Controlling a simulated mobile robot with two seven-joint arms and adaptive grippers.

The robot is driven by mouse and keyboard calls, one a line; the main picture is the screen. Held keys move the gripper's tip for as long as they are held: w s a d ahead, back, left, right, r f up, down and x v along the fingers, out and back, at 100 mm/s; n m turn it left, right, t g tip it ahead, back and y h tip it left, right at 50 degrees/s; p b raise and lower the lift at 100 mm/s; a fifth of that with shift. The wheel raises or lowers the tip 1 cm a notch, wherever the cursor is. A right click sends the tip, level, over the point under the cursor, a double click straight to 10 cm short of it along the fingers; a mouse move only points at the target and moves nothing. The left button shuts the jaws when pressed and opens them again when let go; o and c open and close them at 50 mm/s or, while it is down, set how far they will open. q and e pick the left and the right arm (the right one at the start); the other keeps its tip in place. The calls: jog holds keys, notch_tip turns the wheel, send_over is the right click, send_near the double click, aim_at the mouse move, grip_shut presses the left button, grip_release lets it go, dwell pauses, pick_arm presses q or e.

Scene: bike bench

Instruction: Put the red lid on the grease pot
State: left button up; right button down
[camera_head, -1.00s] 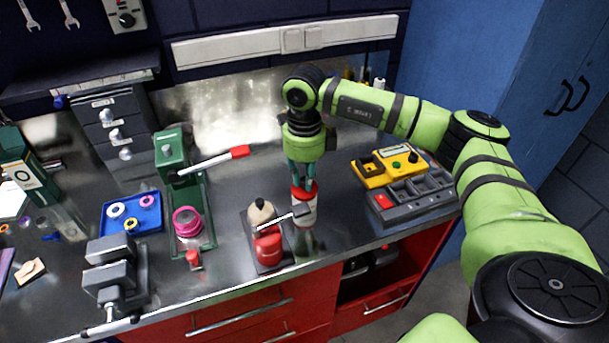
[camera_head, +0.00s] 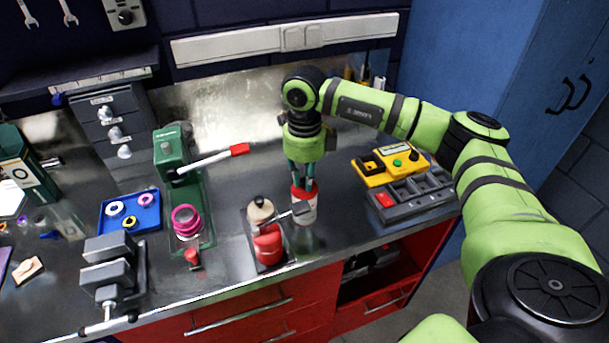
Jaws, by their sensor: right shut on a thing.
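The grease pot (camera_head: 308,215) is a small pale pot near the front edge of the bench, right of the centre. The red lid (camera_head: 303,193) is at its top, between the fingertips of my right gripper (camera_head: 303,180). My right gripper points straight down and is shut on the red lid. The lid looks level and in line with the pot. I cannot tell whether it is seated on the rim or just above it. My left gripper is not in view.
A dark tray (camera_head: 249,238) with a cream-topped bottle (camera_head: 260,210) and a red container (camera_head: 268,246) stands close left of the pot. A grey organiser (camera_head: 425,200) and yellow box (camera_head: 372,178) are to the right. A green press (camera_head: 168,150) and vise (camera_head: 108,268) stand left.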

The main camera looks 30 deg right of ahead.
aim_at(304, 179)
jog(key=shift+f, duration=0.3)
jog(key=c, duration=1.4)
grip_release()
jog(key=shift+r, duration=0.1)
notch_tip(304, 179, up, 11)
jog(key=p, duration=0.6)
jog(key=shift+p, duration=0.4)
